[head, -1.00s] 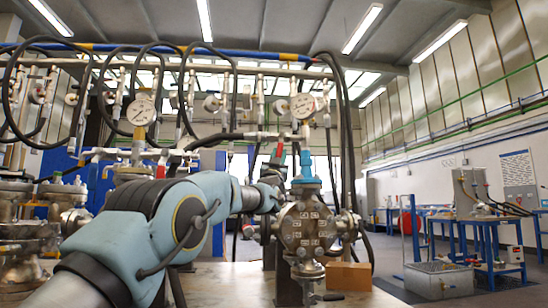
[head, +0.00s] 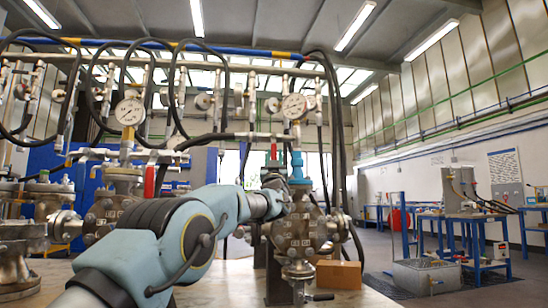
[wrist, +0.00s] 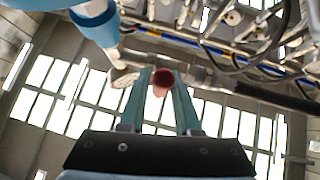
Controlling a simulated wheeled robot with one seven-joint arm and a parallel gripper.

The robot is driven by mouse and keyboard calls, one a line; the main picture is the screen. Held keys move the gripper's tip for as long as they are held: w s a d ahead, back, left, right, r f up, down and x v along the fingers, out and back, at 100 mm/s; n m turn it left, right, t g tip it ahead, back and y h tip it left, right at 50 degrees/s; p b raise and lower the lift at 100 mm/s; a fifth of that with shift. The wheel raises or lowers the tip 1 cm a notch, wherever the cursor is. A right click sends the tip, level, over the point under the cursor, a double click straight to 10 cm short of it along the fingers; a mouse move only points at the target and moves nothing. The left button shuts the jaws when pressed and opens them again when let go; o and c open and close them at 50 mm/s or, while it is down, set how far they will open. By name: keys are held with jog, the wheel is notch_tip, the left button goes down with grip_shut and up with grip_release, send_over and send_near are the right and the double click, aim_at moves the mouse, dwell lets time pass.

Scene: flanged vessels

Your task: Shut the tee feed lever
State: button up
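A red lever (head: 273,152) stands upright left of the right gauge, just behind the blue-green valve neck (head: 297,165) of the flanged vessel (head: 298,232). I cannot tell for certain that it is the tee feed lever. My gripper (head: 273,180) is just below it in the head view, its fingers mostly hidden. In the wrist view, my gripper (wrist: 162,78) points upward with its two fingers apart. The rounded red lever end (wrist: 160,82) shows between the fingertips, with little gap at either side. I cannot tell whether they touch it.
Another red handle (head: 149,180) hangs under the left gauge (head: 129,111). Hoses and pipes cross above my gripper. A brown block (head: 339,274) lies on the bench beside the vessel. More flanged vessels (head: 45,200) stand at the left. Open floor lies to the right.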

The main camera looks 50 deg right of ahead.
jog(key=o, duration=0.3)
jog(key=shift+f, duration=0.1)
jog(key=b+v, duration=0.2)
jog(key=v, duration=0.8)
jog(key=shift+s+a+f+b, duration=0.2)
jog(key=shift+a+b, duration=0.05)
jog(key=shift+b, duration=0.15)
jog(key=shift+w, duration=0.1)
